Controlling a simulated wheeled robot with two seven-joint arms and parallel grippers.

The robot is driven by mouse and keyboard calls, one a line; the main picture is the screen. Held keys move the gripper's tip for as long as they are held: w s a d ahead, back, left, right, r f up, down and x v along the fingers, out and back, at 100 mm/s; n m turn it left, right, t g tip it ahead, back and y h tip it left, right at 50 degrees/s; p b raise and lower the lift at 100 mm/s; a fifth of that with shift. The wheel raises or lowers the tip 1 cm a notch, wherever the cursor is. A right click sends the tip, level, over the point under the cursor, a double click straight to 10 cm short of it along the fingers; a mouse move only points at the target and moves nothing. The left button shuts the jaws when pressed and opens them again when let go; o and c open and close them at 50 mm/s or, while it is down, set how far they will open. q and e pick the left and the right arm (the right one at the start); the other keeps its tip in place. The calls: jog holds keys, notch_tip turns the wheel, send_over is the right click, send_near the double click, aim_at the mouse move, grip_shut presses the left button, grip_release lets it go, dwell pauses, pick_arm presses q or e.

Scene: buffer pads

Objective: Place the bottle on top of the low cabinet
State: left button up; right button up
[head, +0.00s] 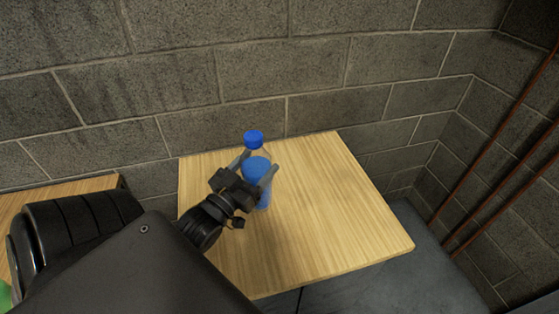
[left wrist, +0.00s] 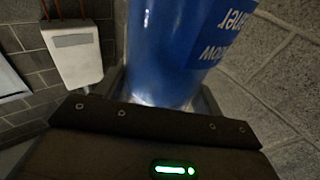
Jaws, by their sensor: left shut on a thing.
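A clear bottle (head: 258,168) with a blue cap and blue label is upright over the left back part of a light wood top, which looks like the top of the low cabinet (head: 335,205). My left gripper (head: 256,167) has a finger on each side of the bottle and is shut on it. In the left wrist view the blue bottle (left wrist: 172,50) fills the space between the fingers. I cannot tell whether the bottle's base touches the wood, as the gripper partly hides it. My right gripper is not in view.
A block wall (head: 330,65) stands right behind the wood top. Another wood surface (head: 60,195) is at the left, partly behind my arm. Reddish pipes (head: 500,150) run along the right wall. The right half of the wood top is clear.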

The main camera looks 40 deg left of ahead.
pick_arm(q)
jog(key=w+a+f+b, duration=0.2)
jog(key=w+a+f, duration=0.1)
jog(key=w+f, duration=0.9)
jog(key=shift+w+a+f, duration=0.25)
jog(key=shift+w+f, duration=0.05)
jog(key=shift+w, duration=0.25)
jog(key=shift+f, duration=0.1)
jog(key=o, duration=1.5)
jog(key=shift+f, duration=0.1)
